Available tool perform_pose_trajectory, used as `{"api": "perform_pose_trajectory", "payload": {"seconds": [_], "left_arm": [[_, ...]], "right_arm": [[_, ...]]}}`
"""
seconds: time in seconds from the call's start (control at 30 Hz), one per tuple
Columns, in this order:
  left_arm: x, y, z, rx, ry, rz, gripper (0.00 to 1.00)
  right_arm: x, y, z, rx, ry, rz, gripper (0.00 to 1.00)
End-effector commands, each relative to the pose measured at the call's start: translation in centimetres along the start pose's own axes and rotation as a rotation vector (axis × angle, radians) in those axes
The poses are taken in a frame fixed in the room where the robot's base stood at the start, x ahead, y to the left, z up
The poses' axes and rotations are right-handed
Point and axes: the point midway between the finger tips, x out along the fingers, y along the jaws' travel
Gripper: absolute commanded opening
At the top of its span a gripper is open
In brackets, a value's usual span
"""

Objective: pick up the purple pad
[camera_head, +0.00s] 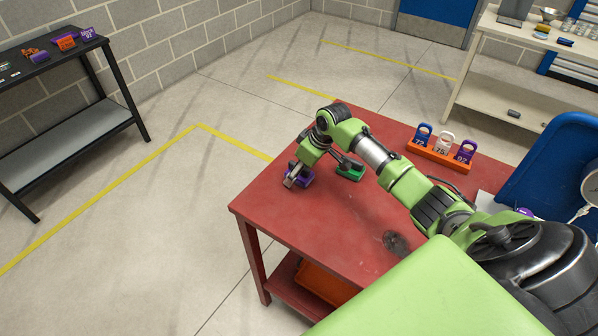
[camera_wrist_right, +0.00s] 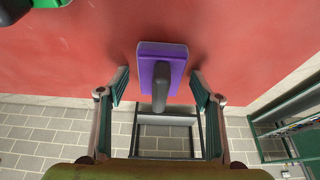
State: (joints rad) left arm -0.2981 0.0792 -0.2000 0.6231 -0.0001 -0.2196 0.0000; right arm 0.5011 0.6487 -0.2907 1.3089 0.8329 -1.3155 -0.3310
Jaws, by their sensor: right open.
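The purple pad (camera_head: 305,179) lies near the far-left edge of the red table (camera_head: 300,228). In the right wrist view the purple pad (camera_wrist_right: 163,65) shows as a flat block with a dark grey upright handle. My right gripper (camera_wrist_right: 158,87) is open, with one finger on each side of the handle and visible gaps between. In the head view the right gripper (camera_head: 297,176) is over the pad and partly hides it. A green pad (camera_head: 350,172) lies close by on the table, and its corner shows in the right wrist view (camera_wrist_right: 50,3). My left gripper is out of view.
An orange rack (camera_head: 440,155) with blue, white and purple numbered tags stands at the table's far right. A dark round object (camera_head: 396,242) lies near my arm. A blue panel (camera_head: 550,170) with a gauge is at the right. The table's front left is clear.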

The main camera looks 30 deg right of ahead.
Motion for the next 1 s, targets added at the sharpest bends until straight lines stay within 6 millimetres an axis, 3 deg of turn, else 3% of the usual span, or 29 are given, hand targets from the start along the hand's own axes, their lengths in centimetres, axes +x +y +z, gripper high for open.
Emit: {"api": "perform_pose_trajectory", "payload": {"seconds": [0.17, 0.33, 0.37, 0.77, 1.0], "left_arm": [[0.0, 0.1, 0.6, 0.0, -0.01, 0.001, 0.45], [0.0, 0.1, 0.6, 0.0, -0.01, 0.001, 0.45], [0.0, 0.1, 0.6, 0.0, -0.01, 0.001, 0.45], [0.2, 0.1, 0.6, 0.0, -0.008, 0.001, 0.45], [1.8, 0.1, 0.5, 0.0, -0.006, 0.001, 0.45]], "right_arm": [[0.0, 0.0, 0.0, 0.0, 0.001, 0.001, 0.6], [0.0, 0.0, 0.0, 0.0, 0.0, 0.001, 0.21], [0.0, 0.0, 0.0, 0.0, 0.0, 0.001, 0.18], [-0.3, 0.1, -0.1, -0.001, 0.001, 0.001, 0.18], [-2.9, 0.1, -1.3, -0.003, 0.004, 0.004, 0.18]]}}
